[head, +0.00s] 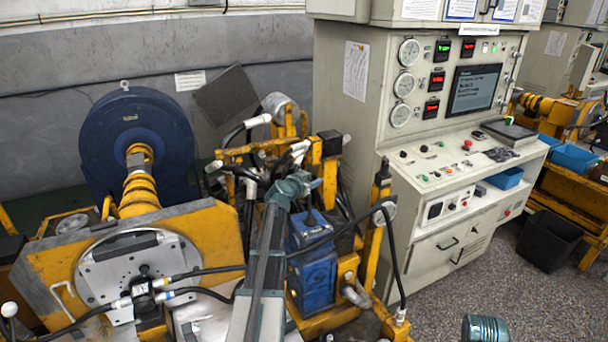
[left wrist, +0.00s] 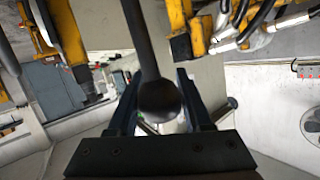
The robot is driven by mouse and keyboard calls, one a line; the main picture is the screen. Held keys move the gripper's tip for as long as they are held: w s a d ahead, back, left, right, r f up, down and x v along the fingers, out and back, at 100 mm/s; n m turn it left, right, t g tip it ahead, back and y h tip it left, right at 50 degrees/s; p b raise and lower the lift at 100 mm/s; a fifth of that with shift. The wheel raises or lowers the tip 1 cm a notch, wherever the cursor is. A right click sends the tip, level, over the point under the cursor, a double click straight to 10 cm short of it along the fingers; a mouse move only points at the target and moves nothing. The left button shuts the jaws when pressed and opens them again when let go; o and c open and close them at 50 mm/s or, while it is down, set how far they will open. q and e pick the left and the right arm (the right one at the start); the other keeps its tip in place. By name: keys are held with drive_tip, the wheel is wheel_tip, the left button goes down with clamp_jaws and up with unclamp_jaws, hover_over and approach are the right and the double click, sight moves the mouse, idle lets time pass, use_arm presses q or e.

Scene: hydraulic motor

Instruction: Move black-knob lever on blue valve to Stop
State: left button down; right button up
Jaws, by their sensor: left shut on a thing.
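The blue valve (head: 312,262) stands on the yellow frame in the head view, partly behind my left arm. My left gripper (head: 298,186) is above it, at the end of the arm rising from the bottom. In the left wrist view, the lever's black knob (left wrist: 160,101) sits between the two fingers, and its dark rod (left wrist: 143,42) runs up and away from the knob. The gripper is shut on the knob. In the head view the knob and most of the lever are hidden by the gripper.
Hoses and yellow fittings (head: 229,155) crowd the left side of the gripper. A yellow post (head: 377,215) and a black hose (head: 396,265) stand to the right. The beige control cabinet (head: 360,130) is behind. The grey floor (head: 470,275) at right is mostly open.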

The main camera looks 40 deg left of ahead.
use_arm(q)
drive_tip(key=shift+w+d+f+g+p, duration=0.1)
drive_tip(key=shift+w+d+g+p, duration=0.25)
drive_tip(key=shift+w, duration=0.25)
drive_tip(key=shift+c, duration=1.7)
unclamp_jaws()
drive_tip(key=p+v, duration=0.4)
drive_tip(key=v, duration=0.9)
drive_tip(key=shift+s+d+p, duration=0.2)
drive_tip(key=shift+s+p, duration=0.1)
drive_tip(key=shift+s, duration=0.05)
